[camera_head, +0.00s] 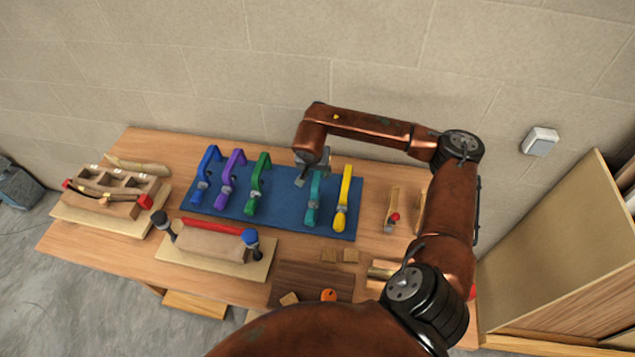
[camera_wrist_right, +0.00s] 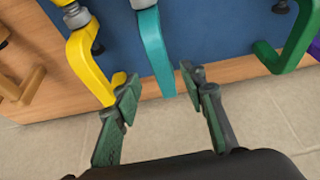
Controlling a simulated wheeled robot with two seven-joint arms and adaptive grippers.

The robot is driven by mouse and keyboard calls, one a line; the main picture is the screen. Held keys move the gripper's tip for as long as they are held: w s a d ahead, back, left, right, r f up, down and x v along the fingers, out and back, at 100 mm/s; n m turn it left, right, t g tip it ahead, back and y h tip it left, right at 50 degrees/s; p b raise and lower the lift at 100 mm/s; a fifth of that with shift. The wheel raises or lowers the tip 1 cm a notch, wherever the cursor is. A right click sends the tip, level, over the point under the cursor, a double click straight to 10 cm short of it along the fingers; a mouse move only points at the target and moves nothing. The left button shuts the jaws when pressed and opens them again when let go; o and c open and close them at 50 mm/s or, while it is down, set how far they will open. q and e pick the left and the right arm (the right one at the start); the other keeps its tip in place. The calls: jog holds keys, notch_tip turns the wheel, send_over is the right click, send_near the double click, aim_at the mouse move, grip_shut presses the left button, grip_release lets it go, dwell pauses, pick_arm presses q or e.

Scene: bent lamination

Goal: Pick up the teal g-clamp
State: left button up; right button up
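The teal g-clamp (camera_head: 314,199) lies on the blue mat (camera_head: 286,217), between the green clamp and the yellow clamp. My right gripper (camera_head: 312,160) is at the far end of the teal clamp, by the mat's back edge, partly hidden by my arm. In the right wrist view my right gripper (camera_wrist_right: 160,84) is open, with its two fingers apart. The end of the teal g-clamp (camera_wrist_right: 154,52) shows in the gap between the fingertips, and nothing is held. I cannot tell how far above it the fingers are. My left gripper is not in view.
A yellow clamp (camera_head: 342,200) lies close to the right of the teal one. Green (camera_head: 256,185), purple (camera_head: 229,180) and blue (camera_head: 205,178) clamps lie to the left. A block wall stands behind the workbench (camera_head: 150,250). A clamped wooden form (camera_head: 211,246) sits in front of the mat.

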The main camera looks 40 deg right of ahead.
aim_at(317, 176)
jog(key=shift+p+x, duration=0.35)
jog(key=shift+x, duration=2.45)
jog(key=shift+w+a+r, duration=0.1)
grip_shut()
